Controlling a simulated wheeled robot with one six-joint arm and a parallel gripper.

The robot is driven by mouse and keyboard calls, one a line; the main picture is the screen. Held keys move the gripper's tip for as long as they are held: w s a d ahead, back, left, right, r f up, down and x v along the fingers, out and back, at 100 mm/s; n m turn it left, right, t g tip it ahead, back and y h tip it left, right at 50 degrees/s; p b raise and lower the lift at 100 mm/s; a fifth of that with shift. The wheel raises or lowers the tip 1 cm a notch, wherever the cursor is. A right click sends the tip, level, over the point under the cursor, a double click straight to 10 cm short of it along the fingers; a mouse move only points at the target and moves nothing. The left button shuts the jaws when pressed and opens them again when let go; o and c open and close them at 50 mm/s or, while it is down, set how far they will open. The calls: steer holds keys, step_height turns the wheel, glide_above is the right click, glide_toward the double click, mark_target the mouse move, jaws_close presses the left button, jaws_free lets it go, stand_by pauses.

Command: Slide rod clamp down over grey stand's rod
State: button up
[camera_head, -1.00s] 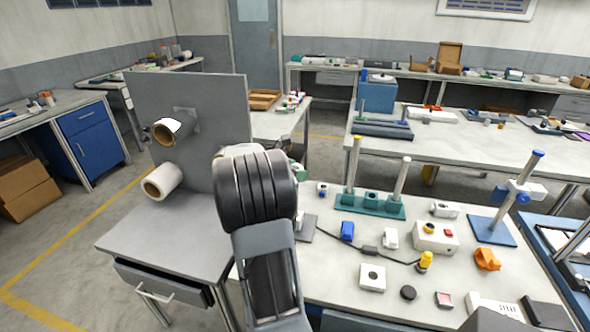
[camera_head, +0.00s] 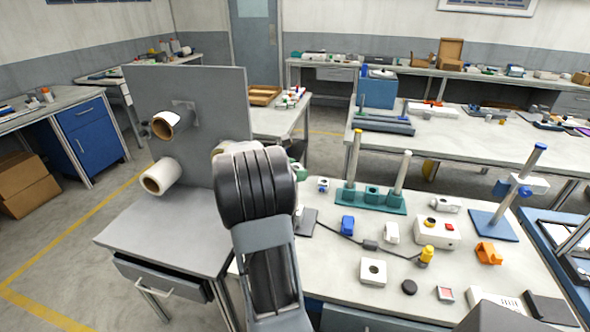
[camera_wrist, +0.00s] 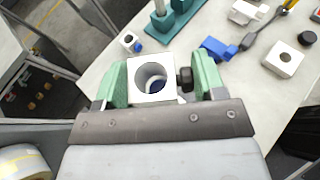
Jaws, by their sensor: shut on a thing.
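The rod clamp (camera_wrist: 151,92), a white block with a round hole and a black knob on its right, sits between the green fingers of my gripper (camera_wrist: 156,80) in the wrist view. My gripper is shut on it, hole facing the camera. Something dark blue shows inside the hole; I cannot tell whether it is a rod's end. In the head view my arm hides the clamp and most of the gripper. A dark grey plate (camera_head: 308,223), apparently the grey stand's base, shows just right of my arm. Its rod cannot be made out.
A teal stand (camera_head: 372,200) with two upright rods stands right of my arm. A blue stand (camera_head: 493,226) with a rod and a clamp is farther right. A small white block with a blue knob (camera_wrist: 130,41) lies nearby. A blue block (camera_head: 347,225) and a cable lie in front.

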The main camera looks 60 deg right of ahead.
steer(key=shift+f+b, duration=1.2)
steer(key=shift+f, duration=0.8)
steer(key=shift+f, duration=0.15)
steer(key=shift+f+b, duration=1.65)
steer(key=shift+f, duration=0.7)
steer(key=shift+f, duration=0.2)
steer(key=shift+f+b, duration=1.65)
steer(key=shift+f, duration=0.65)
steer(key=o, duration=1.1)
